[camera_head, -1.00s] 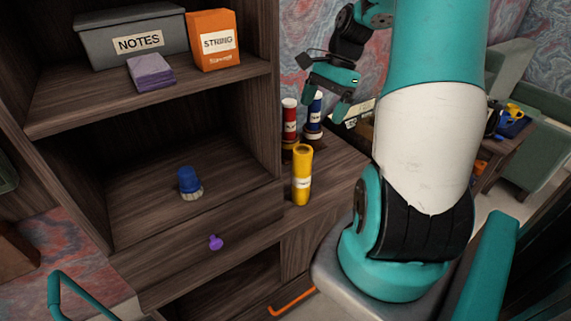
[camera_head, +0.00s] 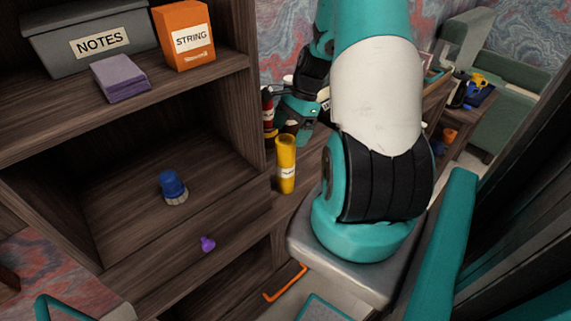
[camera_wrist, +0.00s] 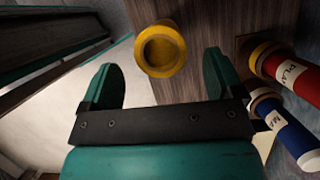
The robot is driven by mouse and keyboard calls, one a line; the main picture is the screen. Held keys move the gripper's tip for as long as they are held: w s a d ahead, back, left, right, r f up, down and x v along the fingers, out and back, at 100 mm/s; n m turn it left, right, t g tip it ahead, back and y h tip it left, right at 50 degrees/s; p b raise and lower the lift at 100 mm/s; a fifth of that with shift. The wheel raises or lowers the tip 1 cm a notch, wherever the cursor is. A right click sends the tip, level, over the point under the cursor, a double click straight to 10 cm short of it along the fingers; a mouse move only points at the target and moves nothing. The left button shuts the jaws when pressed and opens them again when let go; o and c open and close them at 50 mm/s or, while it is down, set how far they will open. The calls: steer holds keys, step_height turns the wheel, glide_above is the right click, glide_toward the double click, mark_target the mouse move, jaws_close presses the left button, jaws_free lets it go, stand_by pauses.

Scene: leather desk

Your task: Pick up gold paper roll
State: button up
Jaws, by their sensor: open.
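The gold paper roll (camera_head: 286,165) stands upright on the wooden surface to the right of the shelf unit, with a pale label on its side. In the wrist view, I look down on its round, hollow end (camera_wrist: 161,48). My gripper (camera_wrist: 160,64) is open and empty, with one teal finger on each side of the roll's end in the picture. Whether the fingers reach down around it cannot be told. In the head view, my gripper is just above and behind the roll, partly hidden by my arm.
A red roll (camera_wrist: 290,72) and a blue roll (camera_wrist: 288,128) stand close to the right finger in the wrist view. The shelf side wall (camera_head: 240,100) is left of the gold roll. A blue-handled brush (camera_head: 172,186) is in the lower compartment; a purple knob (camera_head: 207,243) is on the drawer.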

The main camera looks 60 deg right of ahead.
mark_target(289, 138)
steer(key=shift+d+p+x, duration=0.15)
steer(key=shift+p+x, duration=0.25)
steer(key=shift+x, duration=0.95)
steer(key=shift+d+p+x, duration=0.1)
steer(key=shift+p+x, duration=0.3)
steer(key=shift+x, duration=0.95)
steer(key=c, duration=1.4)
